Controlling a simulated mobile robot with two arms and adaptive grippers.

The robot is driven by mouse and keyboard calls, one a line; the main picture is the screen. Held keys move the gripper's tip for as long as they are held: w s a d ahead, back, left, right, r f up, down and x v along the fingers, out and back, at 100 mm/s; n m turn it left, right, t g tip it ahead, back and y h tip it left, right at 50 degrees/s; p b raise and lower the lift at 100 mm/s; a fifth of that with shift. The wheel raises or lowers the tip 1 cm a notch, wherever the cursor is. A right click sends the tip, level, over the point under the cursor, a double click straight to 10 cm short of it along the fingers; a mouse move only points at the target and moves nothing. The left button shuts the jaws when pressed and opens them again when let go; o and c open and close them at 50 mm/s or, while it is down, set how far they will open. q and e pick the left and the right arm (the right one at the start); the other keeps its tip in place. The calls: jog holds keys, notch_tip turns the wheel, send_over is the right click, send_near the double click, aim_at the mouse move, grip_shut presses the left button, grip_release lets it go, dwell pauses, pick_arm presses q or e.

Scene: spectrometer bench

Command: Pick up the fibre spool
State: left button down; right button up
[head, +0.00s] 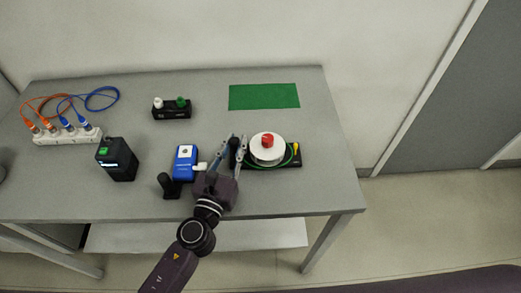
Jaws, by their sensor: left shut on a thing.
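The fibre spool (259,155) is a white round disc with a red knob on top and green fibre looped around it. It sits on a black base with a yellow piece at the right end, right of the table's middle. My left gripper (234,146) is at the spool's left side, its fingers closed around a dark upright post that looks like the spool's handle. The lower join of post and base is partly hidden by the fingers. The spool looks level, and I cannot tell whether it is clear of the tabletop. My right gripper is not in view.
A blue device (185,154) with a black post stands just left of my gripper. Left of it are a black box with a green button (118,160) and a white strip with orange and blue cables (68,136). A black two-knob block (172,112) and green mat (264,96) lie behind.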

pick_arm(q)
jog(key=shift+r, duration=0.1)
jog(key=shift+r+p, duration=0.55)
jog(key=shift+r, duration=0.05)
notch_tip(320, 180, up, 10)
jog(key=p, duration=0.6)
jog(key=shift+f, duration=0.1)
notch_tip(320, 180, up, 9)
jog(key=p, duration=0.1)
jog(key=shift+p, duration=0.4)
jog(key=shift+f, duration=0.15)
jog(key=shift+f+b, duration=7.5)
jog(key=shift+f, duration=2.4)
